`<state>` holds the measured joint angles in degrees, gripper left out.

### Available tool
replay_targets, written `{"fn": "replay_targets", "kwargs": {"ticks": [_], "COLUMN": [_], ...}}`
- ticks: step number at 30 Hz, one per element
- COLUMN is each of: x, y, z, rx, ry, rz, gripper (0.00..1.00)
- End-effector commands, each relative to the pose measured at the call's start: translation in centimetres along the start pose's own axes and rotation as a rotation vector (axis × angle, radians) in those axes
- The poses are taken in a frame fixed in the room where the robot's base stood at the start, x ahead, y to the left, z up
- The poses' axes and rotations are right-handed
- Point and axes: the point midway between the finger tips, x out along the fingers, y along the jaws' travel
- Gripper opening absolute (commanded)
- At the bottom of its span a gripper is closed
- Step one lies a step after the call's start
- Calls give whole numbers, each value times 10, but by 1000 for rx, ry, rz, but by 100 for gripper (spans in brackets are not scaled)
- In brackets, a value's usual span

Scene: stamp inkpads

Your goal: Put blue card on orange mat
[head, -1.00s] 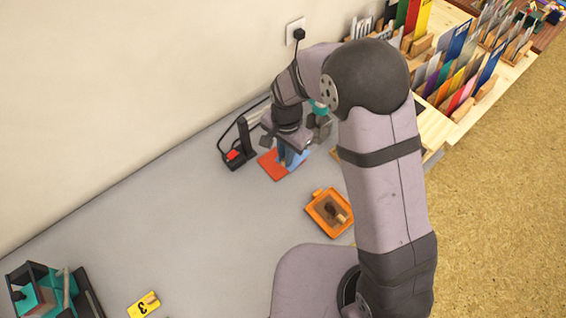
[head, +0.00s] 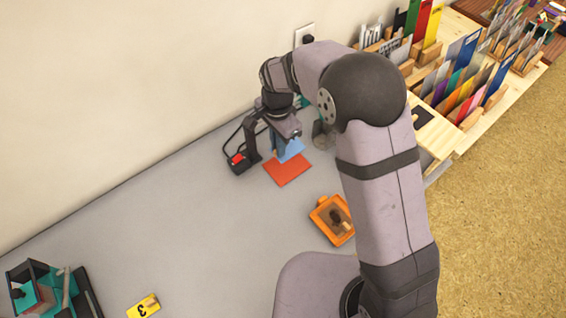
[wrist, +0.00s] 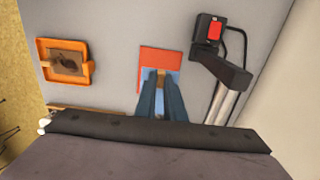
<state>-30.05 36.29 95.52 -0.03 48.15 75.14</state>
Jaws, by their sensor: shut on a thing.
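The orange mat (head: 288,171) lies flat on the grey table, with its near part bare. My gripper (head: 281,153) is above the mat's far edge and is shut on the blue card (head: 293,149). The card overlaps the far part of the mat in the head view; I cannot tell whether it touches it. In the wrist view, my gripper's fingers (wrist: 160,76) hide much of the light blue card (wrist: 174,79), and the orange mat (wrist: 160,57) shows beyond it.
A black device with a red button (head: 238,158) stands close left of the mat. An orange tray with a dark pad (head: 322,230) lies nearer. A yellow numbered tag (head: 143,306) and a teal-and-black rack (head: 40,290) are at lower left. Card racks (head: 465,85) stand at upper right.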

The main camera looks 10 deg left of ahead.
Motion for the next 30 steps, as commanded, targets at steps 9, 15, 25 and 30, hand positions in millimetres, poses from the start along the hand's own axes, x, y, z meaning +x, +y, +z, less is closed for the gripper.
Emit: {"fn": "replay_targets", "kwargs": {"ticks": [9, 15, 25, 30], "x": [42, 48, 80, 89], "y": [1, 0, 1, 1], "z": [0, 0, 0, 0], "rx": [-1, -1, -1, -1], "ry": [-1, 0, -1, 0], "rz": [3, 1, 4, 2], "gripper": [0, 0, 0, 0]}}
